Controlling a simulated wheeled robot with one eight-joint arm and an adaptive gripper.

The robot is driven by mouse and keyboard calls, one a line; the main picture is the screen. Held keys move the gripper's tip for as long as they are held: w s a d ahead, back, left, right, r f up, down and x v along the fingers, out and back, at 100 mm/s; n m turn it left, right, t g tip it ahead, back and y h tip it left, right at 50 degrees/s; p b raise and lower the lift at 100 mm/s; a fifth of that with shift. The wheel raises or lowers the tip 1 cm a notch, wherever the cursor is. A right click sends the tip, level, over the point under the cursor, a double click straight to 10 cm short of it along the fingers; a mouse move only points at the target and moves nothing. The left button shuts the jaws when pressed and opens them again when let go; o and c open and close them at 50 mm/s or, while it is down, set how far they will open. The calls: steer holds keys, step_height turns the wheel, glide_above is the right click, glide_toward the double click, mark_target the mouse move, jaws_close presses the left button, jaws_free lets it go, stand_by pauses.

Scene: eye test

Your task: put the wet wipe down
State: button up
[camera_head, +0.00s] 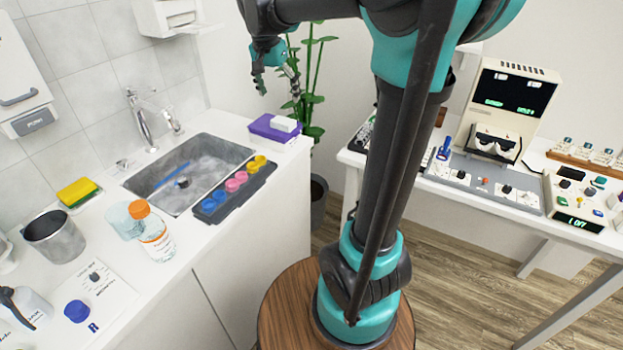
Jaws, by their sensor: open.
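A small white block-like piece (283,123), possibly the wet wipe or a lid, rests on a purple pack (263,129) at the far right end of the white counter. I cannot tell which it is. My gripper (275,84) hangs at the top centre, above the purple pack in the picture, with its fingers apart. I see nothing held between them. Green plant leaves behind it make the finger outlines partly hard to read.
A sink (187,167) and a dark tray (239,190) with coloured caps lie left of the pack. An orange-capped bottle (154,235) and a metal beaker (53,237) stand nearer. A plant (312,98) stands beyond the counter end. Instruments cover the right table (460,196).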

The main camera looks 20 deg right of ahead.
steer(key=s+d+f+n+t+y, duration=0.1)
steer(key=s+f+n, duration=0.3)
steer(key=s+f, duration=0.7)
steer(key=s+d+f+n+t+y, duration=0.1)
steer(key=s+d+f+n, duration=0.3)
steer(key=s+f, duration=0.8)
steer(key=shift+d+f, duration=0.25)
steer(key=shift+f, duration=0.1)
steer(key=shift+w, duration=0.1)
